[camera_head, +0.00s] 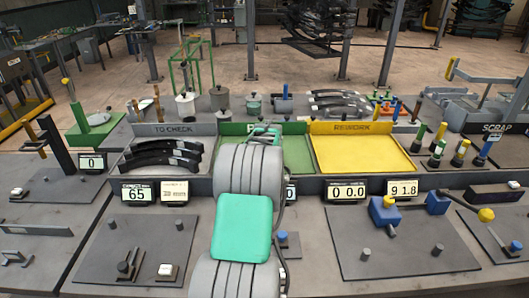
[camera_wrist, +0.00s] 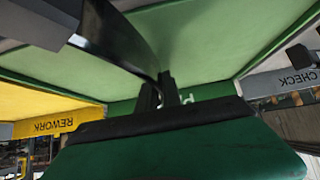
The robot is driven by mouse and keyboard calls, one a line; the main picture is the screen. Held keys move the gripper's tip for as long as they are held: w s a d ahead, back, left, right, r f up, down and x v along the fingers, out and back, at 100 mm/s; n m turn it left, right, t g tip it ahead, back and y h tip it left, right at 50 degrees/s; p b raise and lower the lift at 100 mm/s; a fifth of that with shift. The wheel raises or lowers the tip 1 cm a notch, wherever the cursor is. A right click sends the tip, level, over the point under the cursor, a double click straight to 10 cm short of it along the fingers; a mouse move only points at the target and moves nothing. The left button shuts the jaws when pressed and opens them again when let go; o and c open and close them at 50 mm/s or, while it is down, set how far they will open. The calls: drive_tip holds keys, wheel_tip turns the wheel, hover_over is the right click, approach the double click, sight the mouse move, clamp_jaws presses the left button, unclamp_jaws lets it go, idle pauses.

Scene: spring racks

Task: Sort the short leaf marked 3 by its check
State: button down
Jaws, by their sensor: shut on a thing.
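My gripper (camera_wrist: 159,88) is over the green tray (camera_wrist: 215,40) in the wrist view. Its dark fingers are shut on a dark, curved leaf (camera_wrist: 108,36) that runs to the upper left. I cannot read a mark on it, nor tell whether it touches the tray floor. In the head view my arm covers the gripper and much of the green tray (camera_head: 297,155). The yellow REWORK tray (camera_head: 360,152) looks empty to its right. Several dark leaves (camera_head: 160,150) lie in the TO CHECK tray (camera_head: 203,172) to its left.
Displays along the front read 65 (camera_head: 137,194), 0 (camera_head: 92,163), 000 (camera_head: 347,191) and 91.8 (camera_head: 402,189). A blue clamp fixture (camera_head: 383,212) stands on the right plate. A SCRAP bin (camera_head: 492,128) is at the right. Colored-handled tools (camera_head: 437,150) stand beside the REWORK tray.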

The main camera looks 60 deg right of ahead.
drive_tip(key=shift+f+b, duration=0.4)
drive_tip(key=shift+b, duration=0.15)
